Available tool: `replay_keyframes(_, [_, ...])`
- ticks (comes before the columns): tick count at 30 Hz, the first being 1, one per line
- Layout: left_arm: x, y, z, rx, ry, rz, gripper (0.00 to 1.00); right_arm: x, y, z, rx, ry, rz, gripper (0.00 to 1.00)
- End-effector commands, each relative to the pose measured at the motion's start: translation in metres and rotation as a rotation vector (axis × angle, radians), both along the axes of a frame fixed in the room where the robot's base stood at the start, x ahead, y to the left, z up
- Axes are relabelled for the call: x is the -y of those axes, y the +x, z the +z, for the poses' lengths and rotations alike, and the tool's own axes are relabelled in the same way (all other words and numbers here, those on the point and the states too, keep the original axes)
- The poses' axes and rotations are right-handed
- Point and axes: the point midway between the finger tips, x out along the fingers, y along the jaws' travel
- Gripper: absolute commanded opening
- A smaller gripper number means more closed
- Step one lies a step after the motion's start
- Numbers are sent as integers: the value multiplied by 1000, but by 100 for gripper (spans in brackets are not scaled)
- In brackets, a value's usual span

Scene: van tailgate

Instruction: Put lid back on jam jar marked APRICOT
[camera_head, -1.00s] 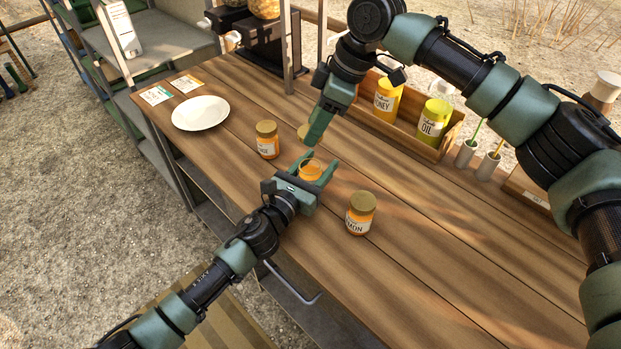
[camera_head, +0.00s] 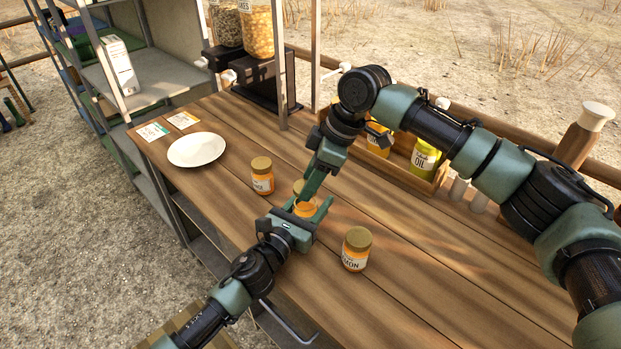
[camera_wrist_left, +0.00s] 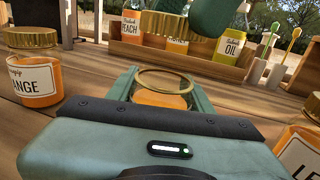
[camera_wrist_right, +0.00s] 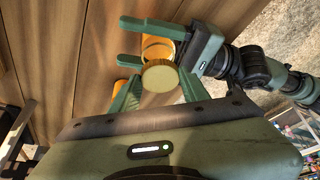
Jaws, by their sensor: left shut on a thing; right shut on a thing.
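My left gripper (camera_head: 308,206) is shut around an open jar of orange jam (camera_head: 305,210) at the front of the wooden table. The jar's open rim faces up in the left wrist view (camera_wrist_left: 165,82); its label is hidden, so I cannot read APRICOT. My right gripper (camera_wrist_right: 160,85) is shut on a round gold lid (camera_wrist_right: 160,76). The lid also shows in the left wrist view (camera_wrist_left: 178,26), above and beyond the jar's rim and apart from it. In the head view the lid (camera_head: 299,185) appears just behind the jar's mouth.
A lidded orange jar (camera_head: 262,181) stands to the left and a lidded lemon jar (camera_head: 356,252) to the right. A white plate (camera_head: 197,149) and two cards lie at the left end. A wooden crate (camera_head: 432,185) with bottles stands behind. The right front tabletop is clear.

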Motion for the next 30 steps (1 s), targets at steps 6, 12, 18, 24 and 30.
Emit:
replay_keyframes(6, [0, 0, 0, 0, 0, 0, 0, 0, 0, -9, -1, 0, 0, 8])
replay_keyframes(12, [0, 0, 0, 0, 0, 0, 0, 0, 0, -18, -1, 1, 0, 8])
replay_keyframes(18, [0, 0, 0, 0, 0, 0, 0, 0, 0, -18, 0, 0, 1, 8])
replay_keyframes(24, [0, 0, 0, 0, 0, 0, 0, 0, 0, -18, 0, 0, 0, 8])
replay_keyframes(30, [0, 0, 0, 0, 0, 0, 0, 0, 0, -19, 0, 0, 0, 8])
